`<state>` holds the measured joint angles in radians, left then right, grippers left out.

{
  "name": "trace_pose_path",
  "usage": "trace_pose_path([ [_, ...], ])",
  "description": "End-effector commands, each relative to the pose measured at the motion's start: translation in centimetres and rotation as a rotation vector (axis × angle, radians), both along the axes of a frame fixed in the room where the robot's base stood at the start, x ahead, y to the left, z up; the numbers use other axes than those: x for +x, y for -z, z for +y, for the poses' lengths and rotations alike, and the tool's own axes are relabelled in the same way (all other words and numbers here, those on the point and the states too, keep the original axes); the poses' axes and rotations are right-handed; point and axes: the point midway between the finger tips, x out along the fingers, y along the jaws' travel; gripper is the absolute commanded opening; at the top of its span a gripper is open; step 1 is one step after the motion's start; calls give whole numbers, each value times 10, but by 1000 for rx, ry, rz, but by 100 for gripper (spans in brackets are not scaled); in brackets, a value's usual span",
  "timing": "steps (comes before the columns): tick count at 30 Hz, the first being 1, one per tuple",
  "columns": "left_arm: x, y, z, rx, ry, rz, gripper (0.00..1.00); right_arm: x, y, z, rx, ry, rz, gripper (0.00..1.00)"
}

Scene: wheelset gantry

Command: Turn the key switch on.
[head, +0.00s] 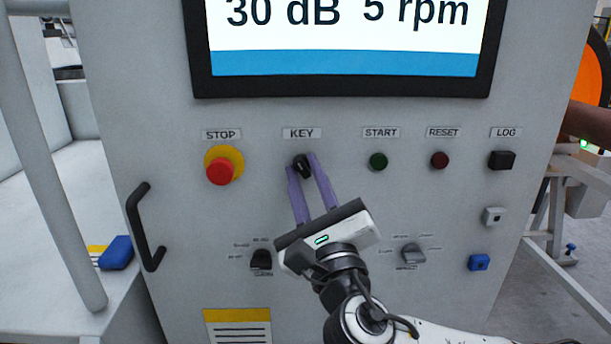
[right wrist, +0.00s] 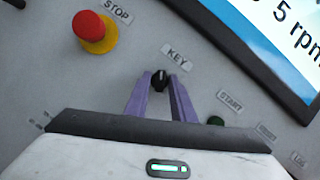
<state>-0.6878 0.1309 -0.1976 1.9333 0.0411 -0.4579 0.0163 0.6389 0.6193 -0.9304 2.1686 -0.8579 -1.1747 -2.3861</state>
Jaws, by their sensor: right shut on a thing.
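The key switch (head: 301,163) is a small black knob under the KEY label on the grey panel. It also shows in the right wrist view (right wrist: 160,79), between the fingertips. My right gripper (head: 304,166) reaches up from below, its two purple fingers on either side of the knob and shut on it. The gripper is tilted to the left in the head view. The fingertips partly cover the knob, and I cannot tell its exact angle. My left gripper is in neither view.
The red STOP button (head: 220,170) on its yellow collar is left of the key. The green START button (head: 378,161) and red RESET button (head: 439,160) are to the right. Two selector knobs sit below, beside the gripper. A black handle (head: 143,226) protrudes at left.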

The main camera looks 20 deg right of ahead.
Motion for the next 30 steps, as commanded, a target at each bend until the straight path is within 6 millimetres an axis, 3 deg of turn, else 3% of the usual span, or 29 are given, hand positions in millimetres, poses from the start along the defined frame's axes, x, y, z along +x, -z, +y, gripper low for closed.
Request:
trace_pose_path([
  [11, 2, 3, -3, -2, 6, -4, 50, 0, 3, 2, 155, 0, -42, 0],
  [30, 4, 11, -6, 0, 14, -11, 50, 2, 2, 7, 716, 1, -202, 0],
])
